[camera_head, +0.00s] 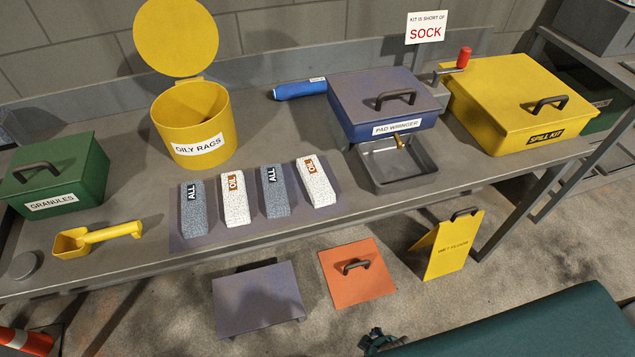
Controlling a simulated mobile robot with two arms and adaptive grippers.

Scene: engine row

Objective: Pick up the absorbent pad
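No single item is labelled as the absorbent pad. Four-sided speckled blocks lie side by side on a grey mat (255,221) at the front of the bench. From left to right they are a grey one marked ALL (193,215), a white one marked OIL (236,205), another grey ALL one (275,198) and another white OIL one (318,188). Nothing touches them from above. A small black part at the bottom edge looks like the tip of my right gripper (378,341), far from the blocks. Its fingers cannot be made out. My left gripper is not in view.
A yellow OILY RAGS bin (188,116), its lid up, stands behind the blocks. A blue PAD WRINGER (362,90) with a tray (388,176) is to their right. A yellow scoop (95,237), green GRANULES box (55,175) and yellow SPILL KIT (510,90) flank them.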

